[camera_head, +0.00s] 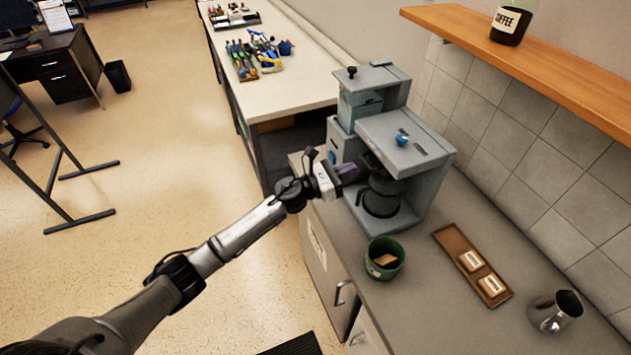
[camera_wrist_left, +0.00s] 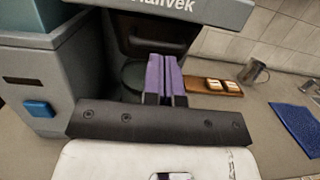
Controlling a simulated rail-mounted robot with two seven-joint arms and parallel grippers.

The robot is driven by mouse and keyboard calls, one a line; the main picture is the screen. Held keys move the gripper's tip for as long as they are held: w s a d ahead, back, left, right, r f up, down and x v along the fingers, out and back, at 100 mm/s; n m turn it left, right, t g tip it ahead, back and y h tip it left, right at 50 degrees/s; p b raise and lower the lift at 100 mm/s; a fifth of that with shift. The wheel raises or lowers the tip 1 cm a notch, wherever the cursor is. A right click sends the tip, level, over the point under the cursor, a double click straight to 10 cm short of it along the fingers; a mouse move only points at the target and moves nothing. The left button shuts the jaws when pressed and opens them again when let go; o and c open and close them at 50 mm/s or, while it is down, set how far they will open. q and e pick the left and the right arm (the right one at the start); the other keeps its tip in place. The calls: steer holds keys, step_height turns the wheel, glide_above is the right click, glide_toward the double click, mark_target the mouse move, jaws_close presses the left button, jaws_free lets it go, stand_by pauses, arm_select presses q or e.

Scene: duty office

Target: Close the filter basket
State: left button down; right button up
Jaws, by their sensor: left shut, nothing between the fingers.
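The grey coffee maker (camera_head: 405,142) stands on the counter against the tiled wall. Its dark filter basket (camera_wrist_left: 150,38) shows under the machine's top housing in the left wrist view, partly covered by my fingers. In the head view I cannot tell how far the basket stands out from the housing. A dark carafe (camera_head: 380,200) sits below it on the machine's base. My left gripper (camera_head: 352,171) is shut and empty at the front left of the machine, its purple fingers (camera_wrist_left: 165,76) pointing toward the basket. I cannot tell whether they touch it. My right gripper is out of view.
A grey grinder-like unit (camera_head: 345,140) with a blue button (camera_wrist_left: 39,108) stands left of the machine. A green bin (camera_head: 385,258), a brown tray (camera_head: 447,238) with two packets and a metal jug (camera_head: 556,312) stand on the counter. A wooden shelf (camera_head: 540,65) hangs above.

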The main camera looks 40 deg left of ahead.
arm_select(q)
steer(key=b+v, duration=0.2)
steer(key=v, duration=0.9)
steer(key=shift+s+a, duration=0.25)
steer(key=shift+s, duration=0.05)
